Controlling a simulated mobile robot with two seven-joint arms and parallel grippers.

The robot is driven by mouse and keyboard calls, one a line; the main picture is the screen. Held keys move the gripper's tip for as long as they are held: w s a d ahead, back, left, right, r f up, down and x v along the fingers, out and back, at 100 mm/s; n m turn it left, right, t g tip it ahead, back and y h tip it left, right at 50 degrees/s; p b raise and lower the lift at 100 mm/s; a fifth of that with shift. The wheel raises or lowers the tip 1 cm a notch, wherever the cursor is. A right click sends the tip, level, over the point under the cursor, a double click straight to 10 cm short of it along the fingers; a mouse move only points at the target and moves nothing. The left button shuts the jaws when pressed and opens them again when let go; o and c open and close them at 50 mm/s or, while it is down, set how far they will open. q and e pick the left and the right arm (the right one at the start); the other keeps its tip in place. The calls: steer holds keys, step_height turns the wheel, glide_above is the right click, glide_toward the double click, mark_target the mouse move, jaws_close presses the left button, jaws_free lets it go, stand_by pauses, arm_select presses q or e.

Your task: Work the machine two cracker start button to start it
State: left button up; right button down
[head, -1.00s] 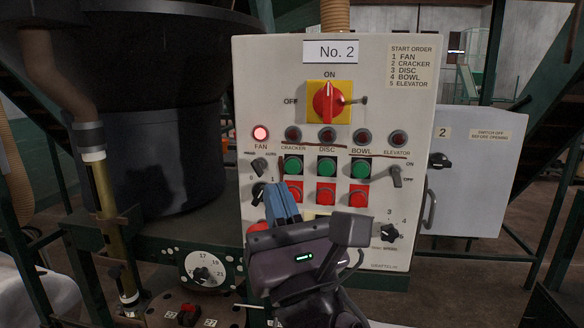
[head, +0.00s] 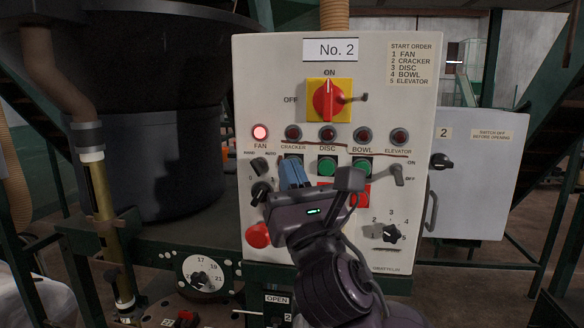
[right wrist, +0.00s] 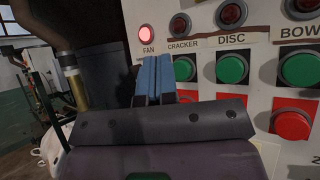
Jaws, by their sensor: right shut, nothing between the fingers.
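The No. 2 control panel (head: 270,100) faces me. The green button under the CRACKER label is almost hidden behind my right gripper in the head view. In the right wrist view this green cracker button (right wrist: 184,68) shows just right of the blue fingers. My right gripper (head: 292,164) is shut and empty, with its fingertips pointing at the panel in front of the button; I cannot tell whether they touch it. The cracker lamp (head: 293,133) looks dark, while the fan lamp (head: 260,132) glows. My left gripper is not in view.
Green disc (head: 327,168) and bowl buttons sit to the right, with red buttons below. A red-and-yellow main switch (head: 328,100) is above, its handle upright. A red mushroom button (head: 258,236) is lower left. A grey box (head: 475,170) stands right of the panel.

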steer(key=shift+w, duration=0.15)
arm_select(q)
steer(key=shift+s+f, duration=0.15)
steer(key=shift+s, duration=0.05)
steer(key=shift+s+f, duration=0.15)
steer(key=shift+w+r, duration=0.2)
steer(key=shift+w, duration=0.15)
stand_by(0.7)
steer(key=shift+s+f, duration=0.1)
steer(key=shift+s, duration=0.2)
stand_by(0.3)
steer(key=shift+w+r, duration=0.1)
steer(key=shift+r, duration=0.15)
arm_select(e)
steer(key=shift+w+d, duration=0.1)
steer(key=shift+w, duration=0.3)
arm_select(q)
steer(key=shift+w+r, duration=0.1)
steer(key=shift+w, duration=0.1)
